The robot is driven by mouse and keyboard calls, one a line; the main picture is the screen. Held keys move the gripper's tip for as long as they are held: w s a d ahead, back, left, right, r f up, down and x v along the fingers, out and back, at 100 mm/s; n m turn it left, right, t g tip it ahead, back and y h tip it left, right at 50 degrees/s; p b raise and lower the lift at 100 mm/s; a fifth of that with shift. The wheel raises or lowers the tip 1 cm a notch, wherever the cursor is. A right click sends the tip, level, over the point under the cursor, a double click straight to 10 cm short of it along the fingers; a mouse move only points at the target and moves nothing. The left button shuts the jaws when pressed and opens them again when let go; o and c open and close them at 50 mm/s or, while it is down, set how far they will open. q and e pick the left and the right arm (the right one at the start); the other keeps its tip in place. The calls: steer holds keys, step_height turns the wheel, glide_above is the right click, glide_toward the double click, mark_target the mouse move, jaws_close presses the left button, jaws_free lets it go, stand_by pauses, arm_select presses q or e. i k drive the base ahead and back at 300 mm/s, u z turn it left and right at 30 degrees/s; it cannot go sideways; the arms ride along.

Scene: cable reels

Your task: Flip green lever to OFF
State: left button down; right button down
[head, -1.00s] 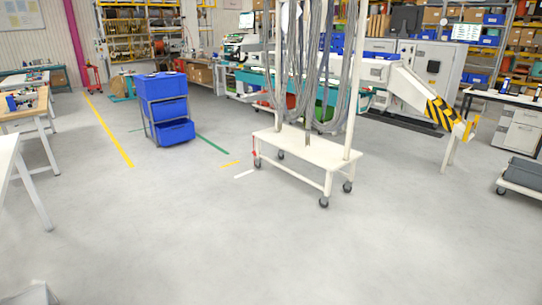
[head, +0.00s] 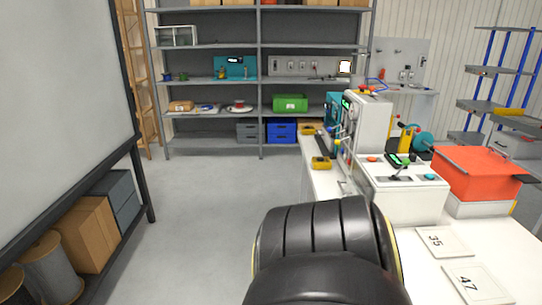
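A white control box (head: 410,202) with a sloped dark panel stands on the white bench to the right of the middle in the head view. A small green-topped lever (head: 406,162) seems to stick up from its panel. It is too small to tell which position it is in. An orange-red button (head: 372,159) and a teal button (head: 430,177) sit on the same box. Neither gripper shows in view.
A large black rounded shape, probably part of my arm, fills the bottom middle. A dark-framed board (head: 60,110) stands left; grey floor (head: 200,215) is clear.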

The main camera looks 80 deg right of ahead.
mark_target(405, 161)
steer(key=k, duration=2.65)
steer(key=z, duration=1.25)
steer(key=i, duration=1)
steer(key=u, duration=5.3)
